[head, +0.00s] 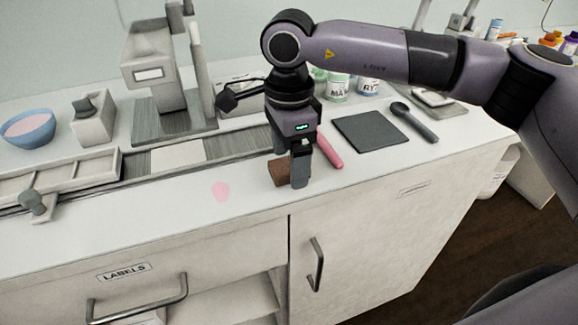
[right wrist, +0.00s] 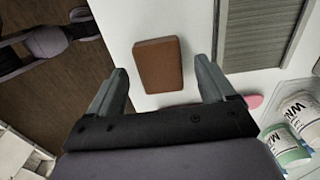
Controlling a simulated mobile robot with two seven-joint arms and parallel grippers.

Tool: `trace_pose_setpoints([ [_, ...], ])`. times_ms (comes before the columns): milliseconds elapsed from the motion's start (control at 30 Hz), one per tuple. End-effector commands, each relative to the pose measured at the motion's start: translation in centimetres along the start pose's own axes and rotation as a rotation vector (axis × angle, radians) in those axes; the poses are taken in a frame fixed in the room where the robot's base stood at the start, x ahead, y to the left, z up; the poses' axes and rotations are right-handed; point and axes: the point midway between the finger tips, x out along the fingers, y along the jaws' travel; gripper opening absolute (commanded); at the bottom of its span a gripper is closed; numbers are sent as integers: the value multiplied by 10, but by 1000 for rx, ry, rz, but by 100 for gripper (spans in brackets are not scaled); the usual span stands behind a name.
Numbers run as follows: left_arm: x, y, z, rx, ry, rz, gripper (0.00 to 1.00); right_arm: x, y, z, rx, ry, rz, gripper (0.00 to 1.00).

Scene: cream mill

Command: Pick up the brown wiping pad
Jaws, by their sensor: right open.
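The brown wiping pad (head: 279,173) lies on the white counter, just left of and partly behind my right gripper's fingers in the head view. In the right wrist view the pad (right wrist: 158,65) is a flat brown block with rounded corners, lying ahead of the fingertips and between their lines. My right gripper (head: 299,171) points down over the counter. Its two fingers stand wide apart in the right wrist view (right wrist: 163,75), with nothing between them. The pad looks clear of both fingers. My left gripper is not in view.
A pink spill (head: 221,191) is on the counter left of the pad. A pink-handled tool (head: 329,152), a dark square mat (head: 370,132) and a dark spoon (head: 414,122) lie to the right. A grey machine (head: 155,65) stands behind left. The counter's front edge is close.

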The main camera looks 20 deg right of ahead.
Motion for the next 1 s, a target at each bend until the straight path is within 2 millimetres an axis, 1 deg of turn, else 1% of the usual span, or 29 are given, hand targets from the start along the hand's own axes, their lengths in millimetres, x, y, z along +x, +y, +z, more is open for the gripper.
trace_pose_setpoints([
  [67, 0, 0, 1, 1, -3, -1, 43, 4, 0, 0, 0, 0, -1, 83],
  [267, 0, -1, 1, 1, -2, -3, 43, 4, 0, 0, 1, -1, -1, 83],
  [300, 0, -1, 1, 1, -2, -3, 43, 4, 0, 0, 1, -1, -1, 70],
  [367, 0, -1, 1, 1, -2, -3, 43, 4, 0, 0, 1, -1, -1, 50],
  [400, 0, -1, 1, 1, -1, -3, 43, 4, 0, 0, 1, -1, -1, 37],
  [433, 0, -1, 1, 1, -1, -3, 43, 4, 0, 0, 1, -1, -1, 28],
  [467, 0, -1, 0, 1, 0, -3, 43, 4, 0, 0, 1, -1, -1, 24],
  [833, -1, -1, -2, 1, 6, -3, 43, 2, 0, 0, 1, -1, -1, 24],
  [1000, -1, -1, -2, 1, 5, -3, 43, -8, -1, 1, 1, -3, -3, 24],
])
